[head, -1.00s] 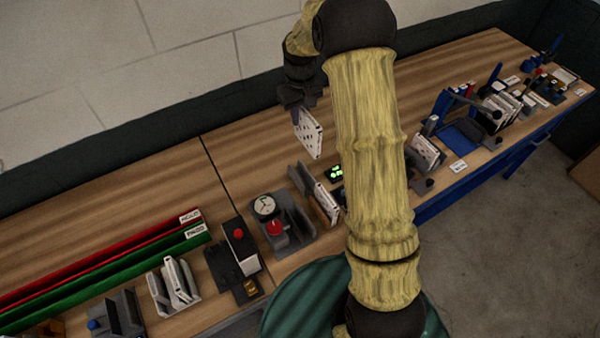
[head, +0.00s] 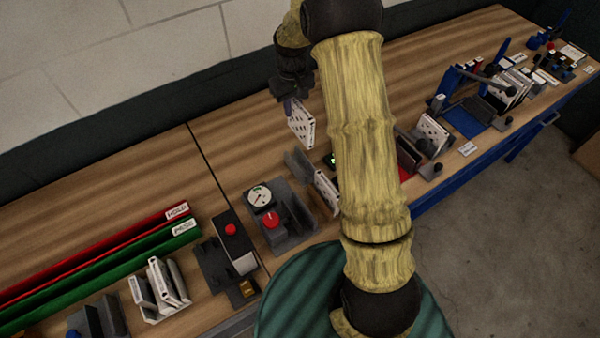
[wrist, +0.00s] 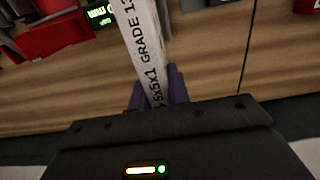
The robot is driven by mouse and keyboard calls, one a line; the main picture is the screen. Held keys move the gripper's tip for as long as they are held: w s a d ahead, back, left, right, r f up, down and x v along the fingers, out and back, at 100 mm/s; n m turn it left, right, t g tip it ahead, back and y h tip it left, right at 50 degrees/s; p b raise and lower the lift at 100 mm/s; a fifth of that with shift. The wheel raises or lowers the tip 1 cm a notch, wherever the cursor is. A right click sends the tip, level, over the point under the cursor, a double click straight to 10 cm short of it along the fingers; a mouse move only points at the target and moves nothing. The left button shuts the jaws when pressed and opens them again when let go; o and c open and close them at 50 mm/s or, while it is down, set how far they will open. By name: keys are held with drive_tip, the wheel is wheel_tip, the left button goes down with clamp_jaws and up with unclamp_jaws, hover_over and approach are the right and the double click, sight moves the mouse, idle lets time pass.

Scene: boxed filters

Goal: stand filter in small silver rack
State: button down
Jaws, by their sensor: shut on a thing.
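My gripper (head: 290,106) is shut on a white boxed filter (head: 302,126) with dark marks on its face. It holds the filter tilted above the bench, behind the gauge fixture. In the wrist view, the purple fingers (wrist: 157,92) grip the filter (wrist: 143,45), whose printed edge faces the camera. A small light-grey rack (head: 152,315) at the front left holds several upright white filters; I cannot tell for certain whether it is the small silver rack. My gripper is well apart from it, farther back and to the right.
A grey gauge fixture (head: 278,240) with a red knob stands mid-bench. Another filter (head: 326,190) stands beside a grey plate. Red (head: 95,252) and green (head: 100,265) trays lie left. Blue-based equipment (head: 462,122) stands right. The back of the bench is largely clear.

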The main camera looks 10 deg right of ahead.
sight(293, 123)
wheel_tip(293, 123, down, 7)
drive_tip(key=b, duration=0.2)
drive_tip(key=shift+f+b, duration=0.15)
drive_tip(key=shift+b, duration=0.2)
drive_tip(key=shift+f+p, duration=1.2)
drive_tip(key=shift+f, duration=1.65)
drive_tip(key=shift+f+p, duration=0.85)
drive_tip(key=shift+f, duration=1.2)
drive_tip(key=shift+f, duration=0.1)
drive_tip(key=c, duration=1.3)
unclamp_jaws()
